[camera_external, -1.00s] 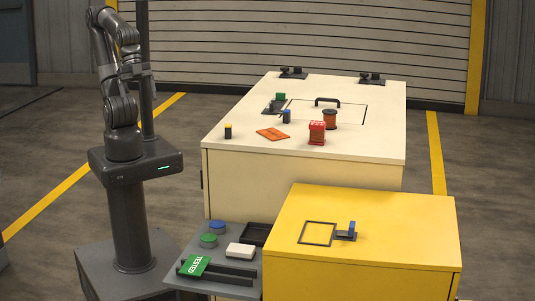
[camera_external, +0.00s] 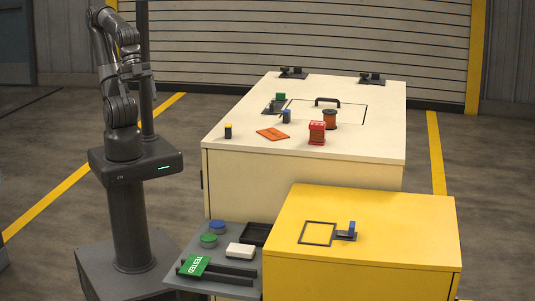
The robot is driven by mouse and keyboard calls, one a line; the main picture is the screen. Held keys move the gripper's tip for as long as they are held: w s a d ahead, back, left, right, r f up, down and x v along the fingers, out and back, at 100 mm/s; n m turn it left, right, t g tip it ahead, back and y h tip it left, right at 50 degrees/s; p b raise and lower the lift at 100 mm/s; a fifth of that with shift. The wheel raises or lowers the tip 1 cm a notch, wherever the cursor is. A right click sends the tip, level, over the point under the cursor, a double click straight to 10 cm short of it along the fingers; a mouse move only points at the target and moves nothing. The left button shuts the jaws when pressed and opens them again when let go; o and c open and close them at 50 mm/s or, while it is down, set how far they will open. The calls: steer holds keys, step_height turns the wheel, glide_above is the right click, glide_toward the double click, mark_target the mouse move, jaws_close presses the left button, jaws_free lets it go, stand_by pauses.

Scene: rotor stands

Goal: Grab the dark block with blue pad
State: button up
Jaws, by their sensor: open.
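A small dark block with a blue pad (camera_external: 286,116) stands on the cream table, left of the orange-red spool and behind the orange mat. It is small in the picture, and its far side is hidden. My gripper (camera_external: 136,72) is at the end of my folded arm, left of the table and well apart from the block. It is open, with nothing visible in it, though its fingers are hard to make out against the arm.
The cream table (camera_external: 355,148) also holds an orange mat (camera_external: 272,134), a yellow-topped dark block (camera_external: 228,131), a red block (camera_external: 317,132), a spool (camera_external: 330,119), a green-topped piece (camera_external: 280,97) and a black handle (camera_external: 327,100). A yellow cabinet (camera_external: 400,225) and grey shelf (camera_external: 190,263) stand in front.

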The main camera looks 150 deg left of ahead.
steer(key=c, duration=0.7)
steer(key=w+a+r+n+g+y, duration=0.1)
steer(key=w+a+r+n, duration=0.25)
steer(key=w+a, duration=0.65)
steer(key=n+g, duration=0.3)
steer(key=n, duration=0.2)
glide_toward(286, 110)
steer(key=f, duration=0.3)
steer(key=w+f, duration=0.1)
steer(key=f, duration=0.1)
steer(key=shift+a+f, duration=0.2)
steer(key=shift+f, duration=0.2)
steer(key=shift+w+a+f, duration=0.1)
steer(key=shift+w+f, duration=0.05)
steer(key=shift+f, duration=0.75)
steer(key=shift+w+a+f, duration=0.1)
steer(key=shift+f, duration=0.75)
steer(key=shift+w+a+f, duration=0.1)
steer(key=shift+w+f, duration=0.05)
steer(key=shift+f, duration=0.75)
